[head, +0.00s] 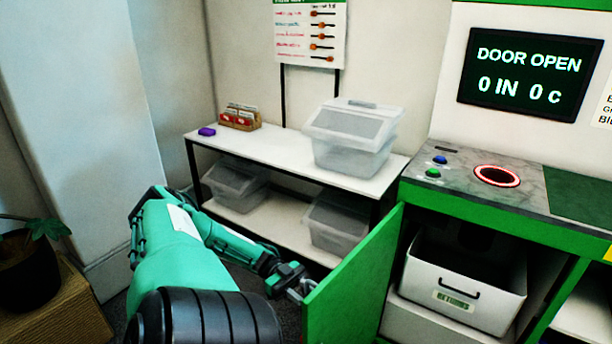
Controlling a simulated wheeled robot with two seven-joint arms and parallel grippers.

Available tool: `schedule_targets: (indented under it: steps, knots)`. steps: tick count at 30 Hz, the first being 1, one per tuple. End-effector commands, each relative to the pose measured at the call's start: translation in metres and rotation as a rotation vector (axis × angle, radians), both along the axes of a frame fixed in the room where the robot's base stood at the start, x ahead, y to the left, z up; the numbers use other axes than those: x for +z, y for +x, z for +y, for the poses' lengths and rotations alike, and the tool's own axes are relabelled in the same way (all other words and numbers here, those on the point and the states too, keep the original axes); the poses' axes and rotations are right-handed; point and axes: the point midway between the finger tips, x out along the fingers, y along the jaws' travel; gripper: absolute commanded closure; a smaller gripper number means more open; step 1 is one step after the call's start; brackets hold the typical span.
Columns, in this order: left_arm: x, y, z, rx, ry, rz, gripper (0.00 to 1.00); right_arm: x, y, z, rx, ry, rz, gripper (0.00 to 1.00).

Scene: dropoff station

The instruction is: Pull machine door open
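The green machine door (352,285) stands swung open toward me, hinged on the side next to the machine's open compartment. The machine's screen (530,76) reads "DOOR OPEN, 0 IN, 0 c". My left gripper (303,287) is at the door's free left edge, near its handle side. The fingertips are small and partly hidden by the door, so I cannot tell whether they are shut on anything. My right gripper is not in view.
A white shelf table (270,150) behind the door holds a clear lidded bin (353,137), a card box (240,117) and a purple item (207,131). More clear bins are on its lower shelf. A potted plant (28,262) stands at the left. Blue and green buttons top the machine.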

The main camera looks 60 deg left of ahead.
Motion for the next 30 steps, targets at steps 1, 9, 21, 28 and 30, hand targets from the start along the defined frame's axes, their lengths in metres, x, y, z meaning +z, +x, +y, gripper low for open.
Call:
schedule_targets:
  steps: [1, 9, 21, 28, 30]
  knots:
    - [0.000, 0.000, 0.001, 0.000, 0.000, -0.001, 0.70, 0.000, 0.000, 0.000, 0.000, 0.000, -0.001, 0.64]
    - [-0.002, -0.012, 0.032, 0.002, 0.003, 0.000, 0.70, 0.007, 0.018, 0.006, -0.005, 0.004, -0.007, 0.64]
    - [-0.003, -0.040, 0.105, 0.002, 0.001, -0.001, 0.70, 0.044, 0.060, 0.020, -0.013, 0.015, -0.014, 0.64]
    - [-0.002, -0.048, 0.124, 0.001, 0.000, 0.000, 0.70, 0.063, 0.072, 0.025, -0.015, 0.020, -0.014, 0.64]
    - [-0.001, -0.049, 0.127, 0.001, 0.000, 0.000, 0.70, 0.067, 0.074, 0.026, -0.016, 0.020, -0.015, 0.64]
